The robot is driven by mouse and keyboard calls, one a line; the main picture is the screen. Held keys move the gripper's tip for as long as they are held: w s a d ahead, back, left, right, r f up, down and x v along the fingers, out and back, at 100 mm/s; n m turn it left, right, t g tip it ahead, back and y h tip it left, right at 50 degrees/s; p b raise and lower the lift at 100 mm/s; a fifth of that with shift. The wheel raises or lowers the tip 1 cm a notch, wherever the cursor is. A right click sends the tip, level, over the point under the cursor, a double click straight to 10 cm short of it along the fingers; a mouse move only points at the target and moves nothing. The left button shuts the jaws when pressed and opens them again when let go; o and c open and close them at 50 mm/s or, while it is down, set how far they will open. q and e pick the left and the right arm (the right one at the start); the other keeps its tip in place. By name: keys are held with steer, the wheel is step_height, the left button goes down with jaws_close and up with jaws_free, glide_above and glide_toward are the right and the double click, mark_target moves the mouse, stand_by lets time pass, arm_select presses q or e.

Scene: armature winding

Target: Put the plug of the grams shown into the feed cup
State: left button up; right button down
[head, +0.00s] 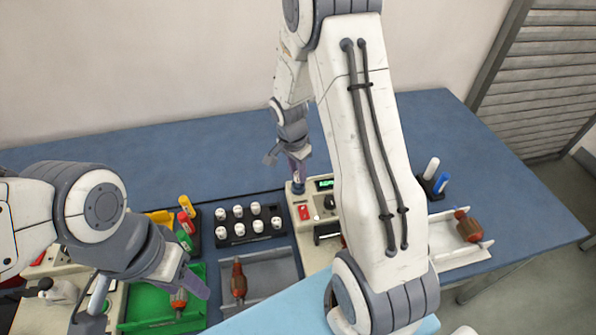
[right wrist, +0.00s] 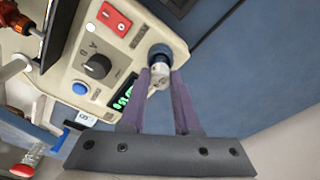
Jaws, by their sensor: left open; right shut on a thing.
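My right gripper (head: 297,163) is shut on a small pale plug (right wrist: 160,76) at the corner of the beige machine (head: 303,226). In the right wrist view, the fingertips of this gripper (right wrist: 160,82) hold the plug at the round dark feed cup (right wrist: 160,52). I cannot tell whether the plug is inside the cup or just above it. A green-lit display (head: 325,184) is on the panel; its figures are too small to read. Several white plugs (head: 238,211) stand in a black rack (head: 222,241). My left gripper (head: 145,306) is open over the green tray (head: 140,327).
Red-brown armatures lie in the green tray, in a grey tray (head: 275,268) and in a white tray (head: 450,238) at right. Pens (head: 440,183) stand in a holder at right. My right arm hides part of the machine. The blue table's back (head: 200,150) is clear.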

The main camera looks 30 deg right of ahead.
steer(key=shift+f+b, duration=0.55)
steer(key=shift+f, duration=0.05)
stand_by(0.4)
steer(key=c, duration=0.6)
jaws_free()
steer(key=shift+o, duration=0.2)
steer(key=shift+r, duration=0.1)
step_height(320, 180, up, 10)
steer(key=a, duration=0.1)
steer(key=shift+s+b, duration=0.2)
steer(key=shift+b, duration=0.25)
steer(key=shift+a+r, duration=0.1)
